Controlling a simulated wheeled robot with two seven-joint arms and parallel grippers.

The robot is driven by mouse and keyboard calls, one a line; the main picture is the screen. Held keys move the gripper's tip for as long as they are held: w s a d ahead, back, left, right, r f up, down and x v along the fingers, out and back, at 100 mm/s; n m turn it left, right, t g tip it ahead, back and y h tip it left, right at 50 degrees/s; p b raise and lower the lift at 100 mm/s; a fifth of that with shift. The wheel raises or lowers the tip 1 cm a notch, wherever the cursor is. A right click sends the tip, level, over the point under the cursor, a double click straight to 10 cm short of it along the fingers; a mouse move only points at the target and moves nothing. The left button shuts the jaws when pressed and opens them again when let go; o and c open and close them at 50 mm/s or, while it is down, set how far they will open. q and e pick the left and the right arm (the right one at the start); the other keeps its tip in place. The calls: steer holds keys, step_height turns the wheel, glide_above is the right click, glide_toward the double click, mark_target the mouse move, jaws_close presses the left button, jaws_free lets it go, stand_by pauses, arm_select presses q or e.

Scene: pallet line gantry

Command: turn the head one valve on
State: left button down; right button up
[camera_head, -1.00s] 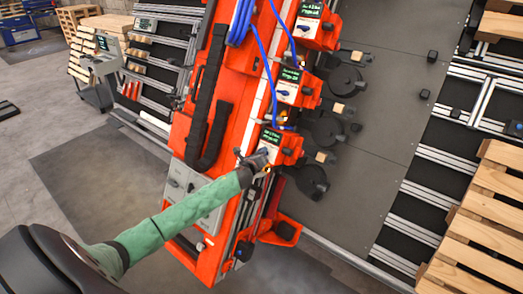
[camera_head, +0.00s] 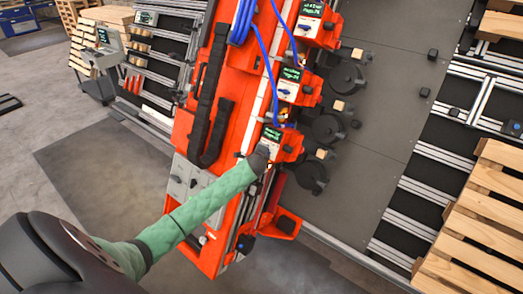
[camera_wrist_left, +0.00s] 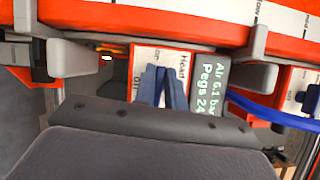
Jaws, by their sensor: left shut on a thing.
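The head one valve is on the nearest orange head unit (camera_head: 284,146), whose small display reads "Air 6.1 bar, Pegs 24" in the left wrist view. Its blue handle (camera_wrist_left: 163,86) stands on a white plate labelled "Head", with on/off lettering partly covered. My left gripper (camera_head: 263,156) is at this plate and shut on the blue handle. The dark gripper body covers the lower part of the handle in the left wrist view, and the wrist hides the handle in the head view. Which mark the handle points to, I cannot tell. My right gripper is not in view.
Two similar head units, the middle one (camera_head: 288,86) and the far one (camera_head: 312,25), stand farther along the orange gantry. Blue hoses (camera_head: 267,55) run beside them. Black round parts (camera_head: 312,174) lie to the right. Wooden pallets (camera_head: 482,230) are at the right edge.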

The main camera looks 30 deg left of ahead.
arm_select(q)
steer(key=shift+n, duration=0.5)
steer(key=shift+g, duration=0.3)
steer(key=shift+f, duration=0.1)
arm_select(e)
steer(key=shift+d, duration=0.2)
arm_select(q)
steer(key=c, duration=1.5)
jaws_free()
steer(key=shift+a, duration=0.1)
steer(key=shift+o, duration=0.2)
steer(key=shift+s, duration=0.1)
steer(key=b+v, duration=0.3)
steer(key=v, duration=0.4)
steer(key=shift+s+b, duration=0.35)
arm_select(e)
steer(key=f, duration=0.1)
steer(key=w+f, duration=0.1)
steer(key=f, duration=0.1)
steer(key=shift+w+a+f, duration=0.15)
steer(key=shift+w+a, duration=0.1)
